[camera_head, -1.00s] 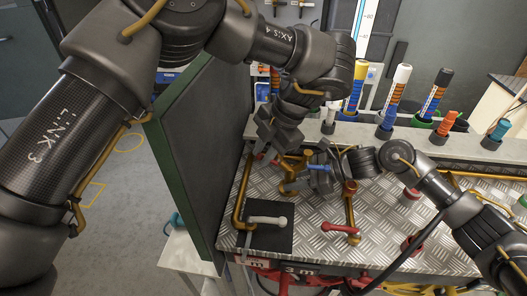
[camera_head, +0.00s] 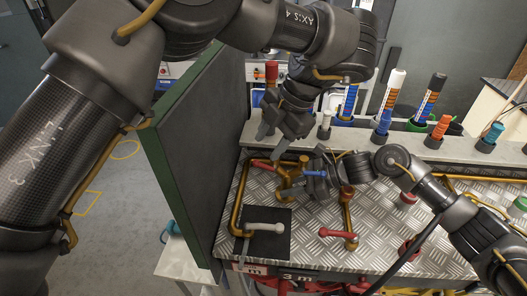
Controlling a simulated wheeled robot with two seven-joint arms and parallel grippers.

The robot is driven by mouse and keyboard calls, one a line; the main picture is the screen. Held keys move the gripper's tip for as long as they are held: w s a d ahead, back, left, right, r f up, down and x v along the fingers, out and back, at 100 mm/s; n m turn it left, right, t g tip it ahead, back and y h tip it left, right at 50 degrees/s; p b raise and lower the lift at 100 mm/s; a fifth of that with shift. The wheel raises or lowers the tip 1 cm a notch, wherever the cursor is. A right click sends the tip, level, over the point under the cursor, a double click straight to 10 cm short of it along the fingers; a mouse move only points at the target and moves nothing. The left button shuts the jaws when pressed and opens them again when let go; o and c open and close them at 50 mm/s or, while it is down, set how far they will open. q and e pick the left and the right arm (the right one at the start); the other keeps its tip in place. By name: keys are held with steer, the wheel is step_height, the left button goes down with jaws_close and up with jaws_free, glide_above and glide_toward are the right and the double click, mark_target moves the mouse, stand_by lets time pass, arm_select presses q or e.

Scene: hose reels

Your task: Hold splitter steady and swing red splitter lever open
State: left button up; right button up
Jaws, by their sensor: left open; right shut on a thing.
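The brass splitter (camera_head: 287,178) stands on the metal plate table, joined to brass pipes. Its red lever (camera_head: 262,164) points left from its top. A blue lever (camera_head: 312,173) lies on its right side, close to my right gripper. My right gripper (camera_head: 300,186) comes in from the right and is shut on the splitter; its fingertips are partly hidden. My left gripper (camera_head: 270,143) is open and points down just above the red lever, with a small gap visible between them.
A white-grey lever (camera_head: 265,227) sits on a black mat at the front left. Another red lever (camera_head: 338,235) is at the front. A dark upright panel (camera_head: 190,150) borders the left side. Several coloured nozzles stand along the back ledge (camera_head: 400,141).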

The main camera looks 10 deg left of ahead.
arm_select(q)
steer(key=shift+v, duration=0.75)
steer(key=shift+c, duration=0.8)
steer(key=m+h, duration=0.5)
steer(key=m, duration=0.6)
glide_toward(257, 161)
steer(key=shift+g, duration=0.3)
step_height(257, 161, down, 9)
steer(key=shift+d, duration=0.1)
